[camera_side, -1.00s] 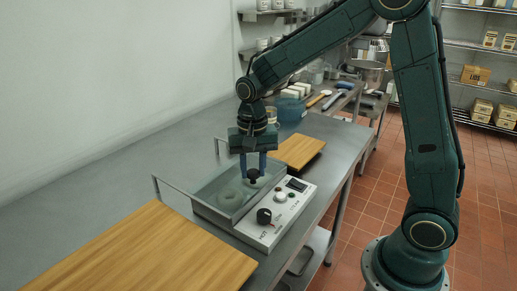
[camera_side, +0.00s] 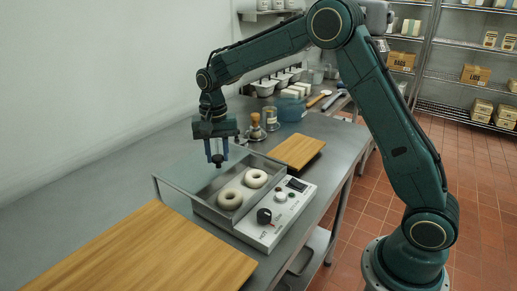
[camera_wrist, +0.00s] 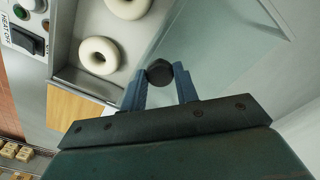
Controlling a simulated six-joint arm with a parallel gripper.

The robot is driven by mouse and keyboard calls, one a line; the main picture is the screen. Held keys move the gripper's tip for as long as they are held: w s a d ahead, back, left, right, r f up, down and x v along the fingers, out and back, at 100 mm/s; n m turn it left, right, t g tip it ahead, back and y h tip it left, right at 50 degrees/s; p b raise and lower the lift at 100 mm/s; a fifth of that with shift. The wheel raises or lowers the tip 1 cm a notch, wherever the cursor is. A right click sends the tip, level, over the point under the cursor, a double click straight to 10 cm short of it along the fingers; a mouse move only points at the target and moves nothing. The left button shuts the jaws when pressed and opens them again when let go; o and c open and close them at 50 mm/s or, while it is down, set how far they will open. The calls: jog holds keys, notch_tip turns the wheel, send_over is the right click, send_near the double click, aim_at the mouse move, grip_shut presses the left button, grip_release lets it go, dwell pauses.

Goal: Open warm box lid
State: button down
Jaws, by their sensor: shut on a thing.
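The warm box (camera_side: 260,232) is a metal box with a control panel, standing on the steel counter. Its clear lid (camera_side: 183,178) is tilted up on the far-left side, and the box is uncovered at the front. My gripper (camera_side: 218,162) is shut on the dark lid knob (camera_wrist: 159,72) and holds the lid raised. Two pale bagels lie inside the box, one nearer (camera_side: 230,199) and one farther (camera_side: 256,178); they also show in the wrist view. The lid's exact angle is hard to tell through the clear panel.
A wooden board (camera_side: 150,250) lies at the front left and a smaller one (camera_side: 297,151) beyond the box. A glass vessel (camera_side: 256,130), a jar (camera_side: 271,118) and a blue tub (camera_side: 291,108) stand farther back. The counter left of the box is clear.

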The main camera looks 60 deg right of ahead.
aim_at(214, 165)
jog(key=shift+w+r, duration=0.15)
jog(key=shift+w, duration=0.75)
jog(key=c, duration=1.1)
grip_release()
jog(key=shift+o, duration=0.2)
notch_tip(214, 165, up, 14)
jog(key=shift+s, duration=0.15)
